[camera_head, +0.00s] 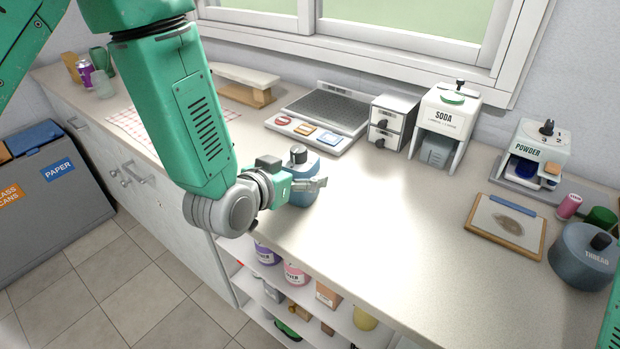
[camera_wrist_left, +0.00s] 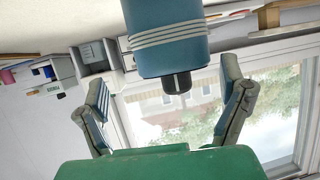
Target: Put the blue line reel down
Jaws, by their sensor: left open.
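The blue line reel (camera_head: 303,190) stands upright on the counter near its front edge, with a dark knob on top, partly hidden by my left gripper (camera_head: 308,184). In the left wrist view the reel (camera_wrist_left: 168,50) appears upside down, with pale line wound around its body. The open fingers of my left gripper (camera_wrist_left: 163,75) are spread on either side of it, with visible gaps. My right gripper is not in view.
The counter (camera_head: 390,215) is clear right of the reel. A button panel (camera_head: 310,133), small drawers (camera_head: 390,122) and a soda dispenser (camera_head: 446,118) stand behind. A clipboard (camera_head: 505,226) and a thread pot (camera_head: 583,258) lie to the right. Open shelves (camera_head: 345,325) sit below the front edge.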

